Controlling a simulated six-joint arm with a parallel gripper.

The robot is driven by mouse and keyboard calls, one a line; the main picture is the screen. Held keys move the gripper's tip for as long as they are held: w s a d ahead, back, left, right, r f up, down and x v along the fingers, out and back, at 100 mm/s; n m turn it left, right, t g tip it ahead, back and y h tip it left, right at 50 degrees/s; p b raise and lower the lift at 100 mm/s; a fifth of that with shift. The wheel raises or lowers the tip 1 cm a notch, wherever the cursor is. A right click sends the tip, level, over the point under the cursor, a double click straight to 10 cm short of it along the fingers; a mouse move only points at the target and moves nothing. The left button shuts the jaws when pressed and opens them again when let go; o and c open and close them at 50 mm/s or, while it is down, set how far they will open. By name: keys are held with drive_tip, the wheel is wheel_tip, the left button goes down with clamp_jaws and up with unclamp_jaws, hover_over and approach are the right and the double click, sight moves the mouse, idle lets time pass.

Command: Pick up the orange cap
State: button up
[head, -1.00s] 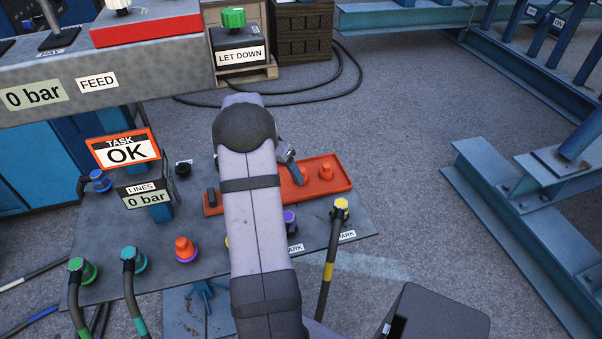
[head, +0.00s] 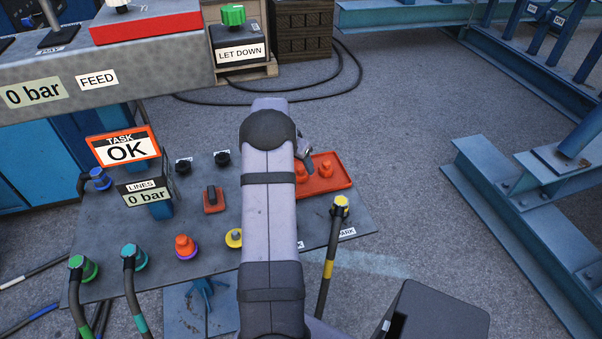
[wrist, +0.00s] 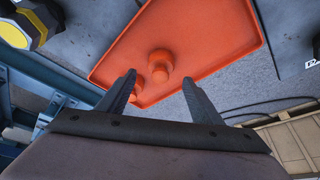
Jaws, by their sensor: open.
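Two orange caps stand in a shallow orange tray (head: 338,181) at the right of the grey panel: a left one (head: 301,172) and a right one (head: 326,168). In the wrist view the larger-looking cap (wrist: 160,65) shows between my fingers and another (wrist: 139,87) is partly behind the left finger. A third orange cap (head: 185,244) sits on a purple ring at the panel's front left. My gripper (wrist: 158,79) is open and empty over the tray; no contact with a cap shows. In the head view my arm hides most of it.
Green (head: 82,269) and teal (head: 134,259) hose fittings stand at the front left. The floor right of the tray is clear.

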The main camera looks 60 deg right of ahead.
sight(301, 167)
drive_tip(key=shift+x, duration=1.9)
drive_tip(key=shift+a, duration=0.1)
drive_tip(key=c, duration=1.3)
wheel_tip(301, 167, up, 10)
drive_tip(key=shift+w+a, duration=0.3)
drive_tip(key=shift+a, duration=0.15)
drive_tip(key=w+a+m+p, duration=0.1)
drive_tip(key=a+m+p, duration=0.1)
drive_tip(key=a, duration=0.8)
drive_tip(key=w+a+r+m+g+p, duration=0.1)
drive_tip(key=a+p, duration=0.3)
drive_tip(key=a, duration=0.6)
drive_tip(key=w+a+r+m+g+p, duration=0.1)
drive_tip(key=a+m+p, duration=0.2)
drive_tip(key=a, duration=0.6)
drive_tip(key=shift+w+a+r+y+p, duration=0.15)
drive_tip(key=shift+w+a+y+p, duration=0.15)
drive_tip(key=shift+w+a+y, duration=0.1)
